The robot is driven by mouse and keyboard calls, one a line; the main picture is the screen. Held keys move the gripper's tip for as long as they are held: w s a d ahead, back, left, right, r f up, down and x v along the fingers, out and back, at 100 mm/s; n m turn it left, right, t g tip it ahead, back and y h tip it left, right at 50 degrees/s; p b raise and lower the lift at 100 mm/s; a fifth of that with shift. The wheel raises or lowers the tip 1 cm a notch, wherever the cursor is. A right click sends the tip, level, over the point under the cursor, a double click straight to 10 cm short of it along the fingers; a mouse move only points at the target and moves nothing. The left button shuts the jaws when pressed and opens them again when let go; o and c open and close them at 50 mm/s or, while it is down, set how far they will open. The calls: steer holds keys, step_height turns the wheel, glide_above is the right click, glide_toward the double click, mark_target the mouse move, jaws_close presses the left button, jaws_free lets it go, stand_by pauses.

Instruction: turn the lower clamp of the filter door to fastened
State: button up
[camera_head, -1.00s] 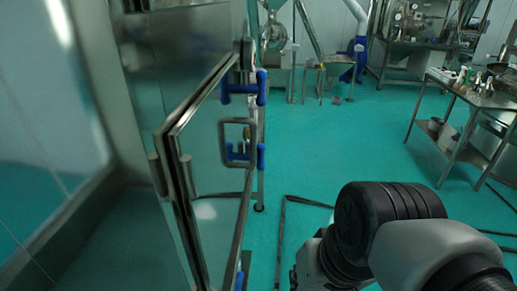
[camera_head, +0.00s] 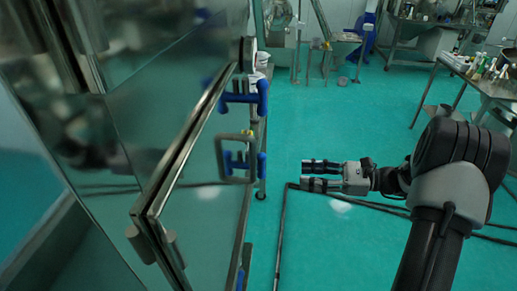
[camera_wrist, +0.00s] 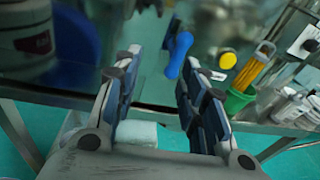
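The filter door (camera_head: 205,170) is a shiny metal panel on the left of the head view. A blue clamp (camera_head: 262,97) sits high on its free edge, and another blue clamp (camera_head: 261,165) is below it, beside a grey bracket-shaped handle (camera_head: 220,158). A further blue piece (camera_head: 240,279) is cut off at the bottom edge; which clamp is lowest is unclear. My gripper (camera_head: 306,175) is open and empty, to the right of the handle and pointing left, apart from the door. In the wrist view a blue clamp part (camera_wrist: 178,55) shows beyond my open fingers (camera_wrist: 158,85).
The wrist view shows a green cup (camera_wrist: 238,101) with yellow pencils, white bottles (camera_wrist: 298,108) and a metal table edge (camera_wrist: 30,135). In the head view a metal table (camera_head: 480,85) with small items stands at the right. Teal floor (camera_head: 340,120) between is mostly clear.

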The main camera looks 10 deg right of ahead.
steer(key=w+d+f+m+t, duration=0.1)
steer(key=d+m+t, duration=0.1)
steer(key=d, duration=0.1)
glide_toward(261, 161)
steer(key=x, duration=0.7)
steer(key=w+f+x, duration=0.1)
steer(key=x, duration=0.2)
steer(key=shift+d+b, duration=0.15)
steer(key=shift+b, duration=0.15)
jaws_close()
